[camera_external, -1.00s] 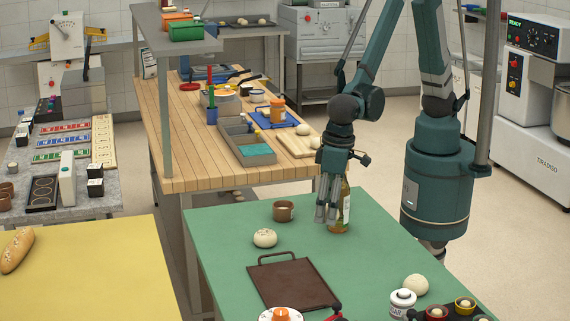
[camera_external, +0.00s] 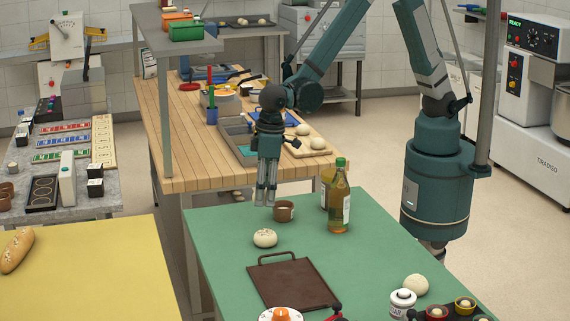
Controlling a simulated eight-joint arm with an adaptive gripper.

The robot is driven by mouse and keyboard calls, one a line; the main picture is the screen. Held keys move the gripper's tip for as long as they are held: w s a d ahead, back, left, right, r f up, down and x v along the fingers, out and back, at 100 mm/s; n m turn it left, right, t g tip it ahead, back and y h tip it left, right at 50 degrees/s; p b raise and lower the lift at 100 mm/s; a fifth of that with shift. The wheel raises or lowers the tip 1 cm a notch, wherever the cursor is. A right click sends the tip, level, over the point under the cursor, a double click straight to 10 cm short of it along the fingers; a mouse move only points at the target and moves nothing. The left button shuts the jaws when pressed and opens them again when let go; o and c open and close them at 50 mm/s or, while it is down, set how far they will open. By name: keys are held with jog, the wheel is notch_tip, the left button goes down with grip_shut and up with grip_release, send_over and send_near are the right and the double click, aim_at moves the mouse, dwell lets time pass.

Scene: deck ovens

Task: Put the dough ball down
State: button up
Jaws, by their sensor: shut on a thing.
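My gripper (camera_external: 265,202) points down over the back left part of the green table (camera_external: 215,235). It is shut; the dough ball between its fingers cannot be made out at this size. A pale, speckled dough ball (camera_external: 265,238) rests on the green table below the fingertips in the picture, apart from them. Another plain dough ball (camera_external: 415,285) sits at the front right of the table. Two more dough balls, one at the back (camera_external: 303,130) and one in front (camera_external: 318,143), lie on a wooden board.
A brown cup (camera_external: 284,212) stands close right of my fingers. Two bottles, one in front (camera_external: 339,205) and one behind (camera_external: 326,187), stand farther right. A brown handled tray (camera_external: 292,283) lies in front. Bare green table lies right of the tray.

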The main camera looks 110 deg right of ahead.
jog(key=w+d+n, duration=0.1)
jog(key=w+d, duration=0.1)
jog(key=d, duration=0.7)
jog(key=w+d+f+n, duration=0.1)
jog(key=w+d, duration=0.2)
jog(key=d, duration=0.6)
jog(key=shift+w+d+f+n, duration=0.2)
jog(key=shift+w+n, duration=0.05)
jog(key=shift+n, duration=0.05)
jog(key=shift+a, duration=0.1)
jog(key=a+n, duration=0.1)
jog(key=a, duration=0.3)
jog(key=s+a+n, duration=0.1)
jog(key=a, duration=0.4)
jog(key=s+a+r+n, duration=0.1)
jog(key=a, duration=0.4)
jog(key=shift+s+n+y, duration=0.1)
jog(key=shift+n+y, duration=0.2)
jog(key=shift+c, duration=0.2)
jog(key=s+a+r+n, duration=0.1)
jog(key=s+a+n, duration=0.2)
jog(key=s+a, duration=0.3)
jog(key=s+a+r+n, duration=0.1)
jog(key=s+a+n, duration=0.3)
jog(key=a, duration=1.2)
jog(key=s+a+n+y+p, duration=0.1)
jog(key=s+a+n, duration=0.2)
jog(key=s+a, duration=0.5)
jog(key=a, duration=0.3)
jog(key=shift+a+r+g, duration=0.4)
